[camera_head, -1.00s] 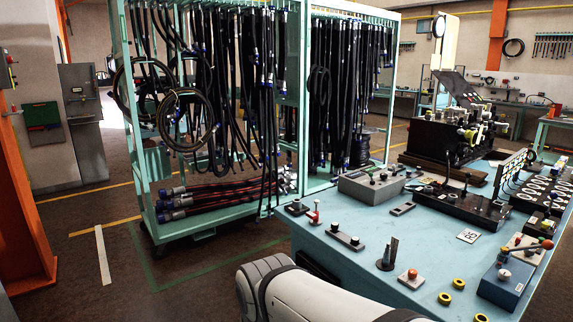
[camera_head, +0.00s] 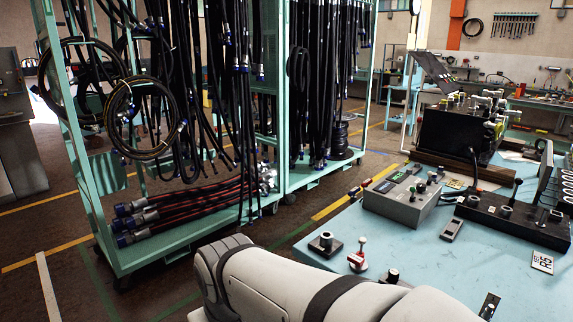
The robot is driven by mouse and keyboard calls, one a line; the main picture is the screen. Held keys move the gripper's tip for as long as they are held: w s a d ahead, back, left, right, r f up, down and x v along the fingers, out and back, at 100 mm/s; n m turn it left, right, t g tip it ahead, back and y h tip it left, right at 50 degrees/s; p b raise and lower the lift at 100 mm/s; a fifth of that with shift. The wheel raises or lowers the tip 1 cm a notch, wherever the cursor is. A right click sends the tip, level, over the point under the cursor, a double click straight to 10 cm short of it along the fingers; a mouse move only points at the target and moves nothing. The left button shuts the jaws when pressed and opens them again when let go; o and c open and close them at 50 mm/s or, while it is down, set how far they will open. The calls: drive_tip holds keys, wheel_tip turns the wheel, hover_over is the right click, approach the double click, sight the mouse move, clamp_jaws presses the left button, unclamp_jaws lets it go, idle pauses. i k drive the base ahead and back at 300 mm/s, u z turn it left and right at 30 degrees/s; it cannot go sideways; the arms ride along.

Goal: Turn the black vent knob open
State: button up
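I cannot tell for sure which part is the black vent knob. Several small controls stand on the blue-topped bench (camera_head: 465,280). A grey control box (camera_head: 402,199) with small knobs on top stands further back. My light grey arm crosses the bottom of the view. My gripper is out of view.
A teal rack (camera_head: 180,245) hung with black hoses stands left of the bench. A black strip unit (camera_head: 512,222) with knobs and a dark machine (camera_head: 455,133) are at the right. Bare floor is at the lower left.

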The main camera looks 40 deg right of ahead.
sight(421, 187)
drive_tip(key=i, duration=0.9)
drive_tip(key=z, duration=2.4)
drive_tip(key=i, duration=0.5)
drive_tip(key=z, duration=0.6)
